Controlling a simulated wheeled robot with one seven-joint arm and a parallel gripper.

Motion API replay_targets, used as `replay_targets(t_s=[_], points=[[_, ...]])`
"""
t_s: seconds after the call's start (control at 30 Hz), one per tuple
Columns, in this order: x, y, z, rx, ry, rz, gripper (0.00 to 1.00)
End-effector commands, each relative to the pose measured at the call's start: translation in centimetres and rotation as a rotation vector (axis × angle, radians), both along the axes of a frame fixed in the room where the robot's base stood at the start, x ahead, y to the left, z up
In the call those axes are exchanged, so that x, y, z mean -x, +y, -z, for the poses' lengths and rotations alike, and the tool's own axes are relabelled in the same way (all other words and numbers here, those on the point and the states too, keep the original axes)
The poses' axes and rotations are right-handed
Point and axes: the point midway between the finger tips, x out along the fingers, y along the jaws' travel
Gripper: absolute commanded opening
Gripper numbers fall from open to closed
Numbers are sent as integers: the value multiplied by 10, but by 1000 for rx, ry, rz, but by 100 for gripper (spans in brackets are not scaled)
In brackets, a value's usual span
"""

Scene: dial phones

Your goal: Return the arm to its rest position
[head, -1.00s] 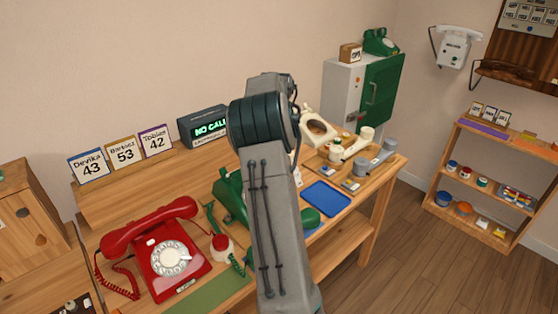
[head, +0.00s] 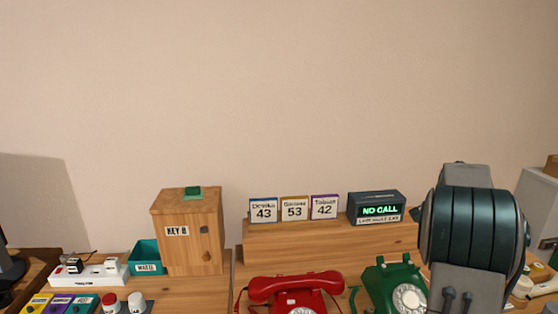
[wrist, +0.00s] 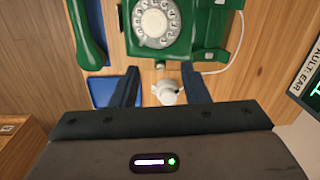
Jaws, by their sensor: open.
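My arm (head: 470,240) stands upright at the right of the head view, where its lower links and gripper are out of sight. In the wrist view my gripper (wrist: 162,78) is open, its two dark fingers apart. Between and beyond them is a small white rounded object (wrist: 168,92), and I cannot tell its distance. A green dial phone (wrist: 170,30) lies past the fingertips, with its green handset (wrist: 88,35) off the body to the left. A green phone (head: 395,285) also shows beside my arm in the head view.
A red dial phone (head: 297,290) sits left of the green one. Behind are number cards (head: 294,208) and a "NO CALL" display (head: 377,208). A wooden "KEY" box (head: 188,235), teal bin (head: 146,262) and power strip (head: 88,274) stand left. The wall above is bare.

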Motion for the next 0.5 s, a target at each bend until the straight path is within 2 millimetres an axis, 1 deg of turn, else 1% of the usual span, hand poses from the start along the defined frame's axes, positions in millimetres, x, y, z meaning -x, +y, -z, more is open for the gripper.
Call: replay_targets(t_s=[0.03, 0.17, 0.2, 0.37, 0.5], points=[[9, 21, -10, -3, -18, -65, 41], [31, 67, -26, 2, -50, -238, 41], [40, 81, -29, 6, -59, -293, 41], [77, 134, -39, 30, -96, -519, 41], [115, 176, -42, 63, -126, -719, 41]])
